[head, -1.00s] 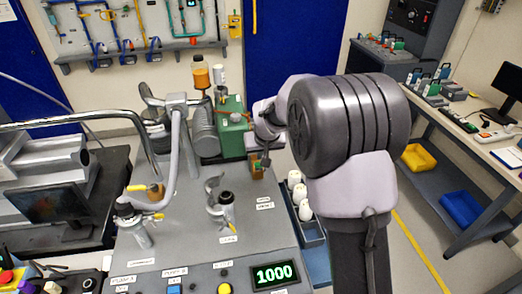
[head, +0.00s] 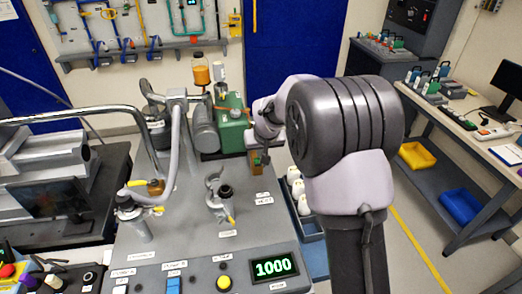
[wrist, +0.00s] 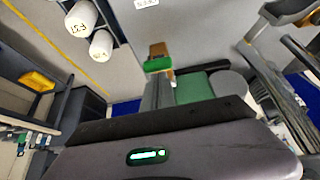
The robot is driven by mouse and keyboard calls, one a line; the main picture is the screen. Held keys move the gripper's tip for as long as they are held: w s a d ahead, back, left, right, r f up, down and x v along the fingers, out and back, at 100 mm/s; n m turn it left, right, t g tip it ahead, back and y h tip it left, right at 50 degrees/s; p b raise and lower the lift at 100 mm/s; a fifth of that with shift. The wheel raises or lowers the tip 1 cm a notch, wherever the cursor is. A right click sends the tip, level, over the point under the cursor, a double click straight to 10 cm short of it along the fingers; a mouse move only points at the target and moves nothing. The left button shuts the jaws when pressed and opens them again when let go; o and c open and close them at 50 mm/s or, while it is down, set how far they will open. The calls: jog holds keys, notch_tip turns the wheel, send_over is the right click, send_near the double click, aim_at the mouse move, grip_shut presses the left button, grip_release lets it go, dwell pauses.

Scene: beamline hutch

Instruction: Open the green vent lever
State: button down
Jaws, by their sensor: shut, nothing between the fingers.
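The green vent lever (wrist: 158,63) sits on a small brass valve body (wrist: 158,49) in the wrist view, lying crosswise just beyond my fingertips. In the head view the lever (head: 257,160) is a small green patch on the brass valve, at the right edge of the grey bench top. My gripper (wrist: 158,80) is shut and empty, its fingers pointing at the lever. In the head view my gripper (head: 264,157) is small and partly merges with the valve. Tips and lever look very close; I cannot tell whether they touch.
A green pump (head: 233,135) stands just behind the valve. Grey pipework (head: 176,130) and a clamp fitting (head: 222,200) stand to the left. White bottles (wrist: 101,43) sit in a rack beside the bench. A display (head: 271,268) reads 1000.

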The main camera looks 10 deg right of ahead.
jog(key=shift+p, duration=0.3)
jog(key=r+p, duration=0.1)
jog(key=r, duration=0.1)
jog(key=r+p, duration=0.2)
jog(key=r, duration=0.1)
jog(key=shift+w, duration=0.2)
jog(key=s+r+m+b, duration=0.1)
jog(key=s+r, duration=0.3)
jog(key=s, duration=0.4)
jog(key=s+a+r+m+b, duration=0.1)
jog(key=s+r, duration=0.2)
jog(key=s, duration=0.5)
jog(key=s+r+b, duration=0.1)
jog(key=s+r, duration=0.3)
jog(key=s, duration=0.4)
jog(key=s+a+f+m+y+b, duration=0.2)
jog(key=s+f, duration=0.2)
jog(key=s, duration=1.1)
jog(key=shift+a, duration=0.15)
